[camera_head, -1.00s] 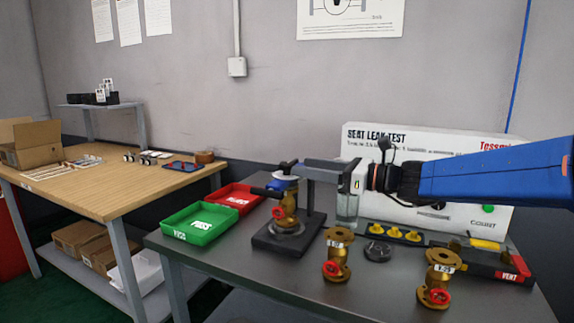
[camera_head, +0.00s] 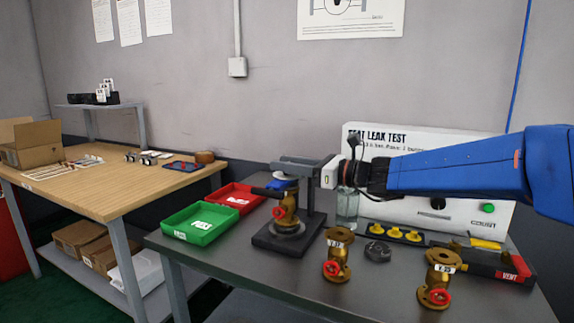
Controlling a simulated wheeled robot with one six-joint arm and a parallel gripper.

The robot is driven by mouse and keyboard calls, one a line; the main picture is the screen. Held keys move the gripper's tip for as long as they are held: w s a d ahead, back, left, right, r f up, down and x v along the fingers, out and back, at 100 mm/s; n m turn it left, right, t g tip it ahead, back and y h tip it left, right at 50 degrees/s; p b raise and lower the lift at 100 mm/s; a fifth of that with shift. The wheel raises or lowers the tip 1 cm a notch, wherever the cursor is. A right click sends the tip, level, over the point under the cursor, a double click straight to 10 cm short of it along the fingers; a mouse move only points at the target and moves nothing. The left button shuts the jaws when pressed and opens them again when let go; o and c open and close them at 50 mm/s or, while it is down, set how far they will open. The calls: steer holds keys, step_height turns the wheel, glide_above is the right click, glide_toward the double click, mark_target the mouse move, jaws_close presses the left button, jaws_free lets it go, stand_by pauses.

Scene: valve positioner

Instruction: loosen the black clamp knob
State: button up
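The black test stand (camera_head: 315,205) stands on the grey table and bears a brass valve (camera_head: 289,208) with a red handwheel and a blue part at its top. A black bar juts left just below the blue part. My gripper (camera_head: 288,166) reaches in from the right, level, with its dark grey fingers at the top of the stand, just above the blue part. The black clamp knob is hidden in the head view, behind or between the fingers. I cannot tell whether the fingers touch it or how far apart they are.
Two brass valves (camera_head: 337,256) (camera_head: 438,279) stand at the table's front. A dark round part (camera_head: 377,251) lies between them. Green (camera_head: 200,224) and red (camera_head: 236,198) trays lie left of the stand. The leak-test panel (camera_head: 470,212) and a clear cylinder (camera_head: 347,208) are behind.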

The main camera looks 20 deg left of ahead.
steer(key=shift+w+n+g, duration=0.1)
steer(key=shift+n+g, duration=0.3)
steer(key=shift+g, duration=0.2)
steer(key=n+g, duration=0.2)
steer(key=g, duration=0.2)
steer(key=shift+f+n, duration=0.1)
steer(key=shift+n, duration=0.3)
steer(key=shift+n+g+h, duration=0.7)
steer(key=shift+n+g, duration=0.3)
steer(key=shift+g, duration=0.55)
steer(key=shift+n+g+h, duration=0.7)
steer(key=shift+n+g, duration=0.3)
steer(key=shift+g, duration=0.55)
steer(key=o, duration=1.1)
steer(key=shift+c, duration=0.2)
steer(key=shift+r, duration=0.2)
step_height(320, 180, up, 10)
steer(key=shift+f, duration=0.1)
